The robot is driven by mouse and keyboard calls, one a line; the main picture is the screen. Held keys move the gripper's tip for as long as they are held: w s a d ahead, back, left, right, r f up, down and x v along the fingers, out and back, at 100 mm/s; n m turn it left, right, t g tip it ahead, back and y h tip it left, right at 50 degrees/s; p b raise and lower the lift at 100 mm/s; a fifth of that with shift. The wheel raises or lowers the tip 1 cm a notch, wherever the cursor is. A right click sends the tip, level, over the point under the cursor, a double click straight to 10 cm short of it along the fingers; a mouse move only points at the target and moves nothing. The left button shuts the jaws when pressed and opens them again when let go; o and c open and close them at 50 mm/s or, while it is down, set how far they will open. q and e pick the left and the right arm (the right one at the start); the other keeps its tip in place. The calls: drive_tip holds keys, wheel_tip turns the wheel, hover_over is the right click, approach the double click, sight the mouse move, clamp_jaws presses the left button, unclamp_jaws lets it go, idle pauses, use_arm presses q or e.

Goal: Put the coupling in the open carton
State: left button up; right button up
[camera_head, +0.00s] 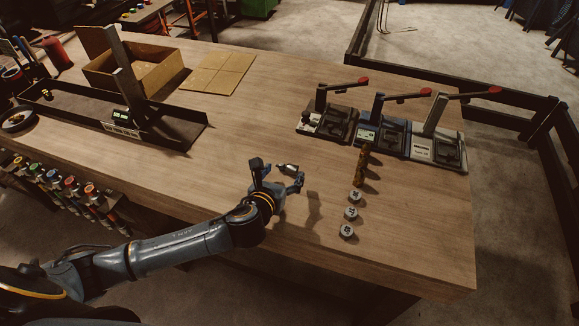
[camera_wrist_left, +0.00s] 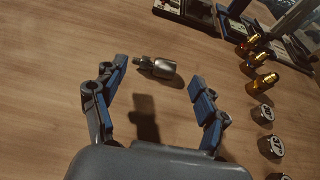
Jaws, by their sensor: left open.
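The coupling (camera_wrist_left: 157,68) is a small silver metal piece lying on its side on the wooden table. In the wrist view it lies just beyond and between my left gripper's fingertips (camera_wrist_left: 160,75), apart from both. In the head view the coupling (camera_head: 288,168) shows between the fingers of my left gripper (camera_head: 279,174), which is open and empty above the table. The open carton (camera_head: 150,75) is a brown cardboard box at the back left, flaps up. My right gripper is not in view.
Three lever presses (camera_head: 380,122) with red handles stand at the right back. Brass fittings (camera_head: 363,165) and three round grey dies (camera_head: 351,213) stand right of my gripper. A dark tray with a post (camera_head: 190,118) lies in front of the carton. The middle of the table is clear.

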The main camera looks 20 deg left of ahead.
sight(289, 164)
use_arm(q)
drive_tip(key=shift+p+x, duration=0.3)
drive_tip(key=shift+x, duration=1.65)
drive_tip(key=shift+r, duration=0.1)
drive_tip(key=shift+c, duration=0.2)
drive_tip(key=c, duration=1.1)
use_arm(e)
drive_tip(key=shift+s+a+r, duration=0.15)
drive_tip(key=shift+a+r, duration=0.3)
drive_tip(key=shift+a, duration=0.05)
use_arm(q)
drive_tip(key=shift+r, duration=0.15)
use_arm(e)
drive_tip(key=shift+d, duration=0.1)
